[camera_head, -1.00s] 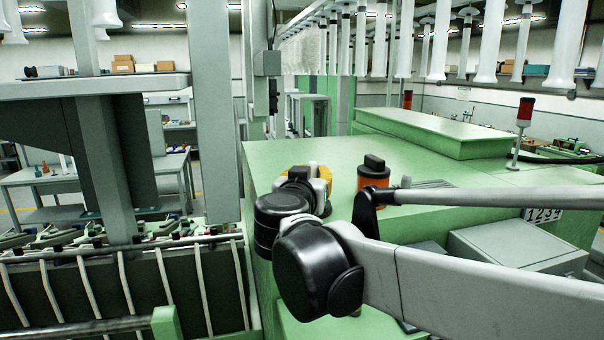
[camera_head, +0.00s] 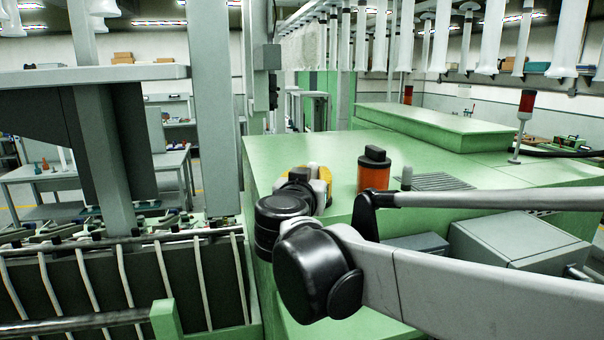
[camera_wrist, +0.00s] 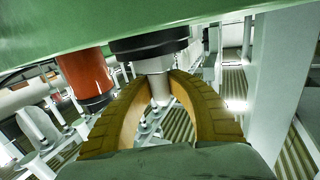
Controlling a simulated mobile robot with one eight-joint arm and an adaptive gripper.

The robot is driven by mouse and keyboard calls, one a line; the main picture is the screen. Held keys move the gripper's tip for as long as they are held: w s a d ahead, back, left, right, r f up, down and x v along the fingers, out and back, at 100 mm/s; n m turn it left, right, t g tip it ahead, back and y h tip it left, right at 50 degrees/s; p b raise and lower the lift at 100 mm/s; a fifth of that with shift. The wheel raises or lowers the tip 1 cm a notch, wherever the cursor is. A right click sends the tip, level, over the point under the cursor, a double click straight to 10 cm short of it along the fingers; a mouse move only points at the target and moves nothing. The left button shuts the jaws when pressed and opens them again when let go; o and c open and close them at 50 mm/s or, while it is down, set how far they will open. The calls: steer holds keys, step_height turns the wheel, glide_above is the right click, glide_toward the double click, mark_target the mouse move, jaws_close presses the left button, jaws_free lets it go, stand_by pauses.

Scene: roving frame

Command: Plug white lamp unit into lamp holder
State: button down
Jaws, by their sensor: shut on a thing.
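The white lamp unit (camera_wrist: 160,88) is a pale cylinder between the yellow fingers of my gripper (camera_wrist: 166,78) in the wrist view. My gripper is shut on it. A black round part with a grey collar (camera_wrist: 150,46), likely the lamp holder, meets its far end at the green surface. I cannot tell whether the unit is seated in it or only touching. In the head view, my gripper (camera_head: 317,182) is at the left edge of the green cabinet top.
An orange cylinder with a black cap (camera_head: 374,172) stands on the cabinet top (camera_head: 450,155), close to the right of my gripper. A grey upright (camera_head: 214,110) stands at left.

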steer(key=shift+f, duration=0.2)
steer(key=c, duration=1.2)
jaws_free()
steer(key=shift+c, duration=0.2)
steer(key=v, duration=1.2)
